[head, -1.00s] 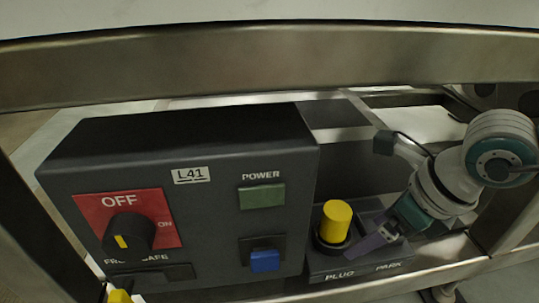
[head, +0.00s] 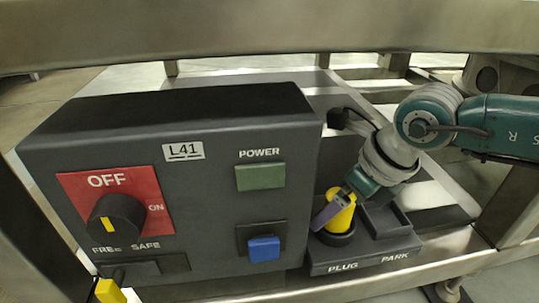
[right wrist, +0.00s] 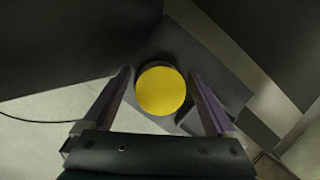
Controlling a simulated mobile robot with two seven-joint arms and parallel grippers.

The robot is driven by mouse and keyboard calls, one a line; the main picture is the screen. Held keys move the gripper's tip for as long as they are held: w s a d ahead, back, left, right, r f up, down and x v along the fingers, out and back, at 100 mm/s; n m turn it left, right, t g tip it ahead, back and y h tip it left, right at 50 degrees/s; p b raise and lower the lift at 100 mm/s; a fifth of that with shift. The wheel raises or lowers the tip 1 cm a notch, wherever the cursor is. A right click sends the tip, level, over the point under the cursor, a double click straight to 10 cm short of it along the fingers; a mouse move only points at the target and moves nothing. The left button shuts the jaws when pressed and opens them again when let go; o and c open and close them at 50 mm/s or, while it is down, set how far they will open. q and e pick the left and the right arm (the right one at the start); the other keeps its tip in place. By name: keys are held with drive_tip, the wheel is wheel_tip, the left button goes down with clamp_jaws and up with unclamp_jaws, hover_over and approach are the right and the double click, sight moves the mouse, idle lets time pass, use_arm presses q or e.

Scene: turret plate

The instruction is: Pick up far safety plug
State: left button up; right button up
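The far safety plug (head: 342,216) is a yellow cylinder with a black collar, upright in the base marked PLUG. In the right wrist view the plug (right wrist: 161,91) shows from its top as a yellow disc. My right gripper (head: 337,208) is open around it, with one purple finger in front of it in the head view and the other hidden. In the right wrist view the fingers of my right gripper (right wrist: 160,78) stand on either side of the plug, with a small gap at each side. My left gripper is not in view.
A dark control box (head: 215,200) marked L41 stands to the left, with a red-plated knob (head: 115,215), a green POWER panel and a blue switch (head: 263,250). A metal frame bar (head: 260,38) crosses above.

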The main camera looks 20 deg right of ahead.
clamp_jaws()
idle(0.5)
drive_tip(key=shift+r, duration=0.1)
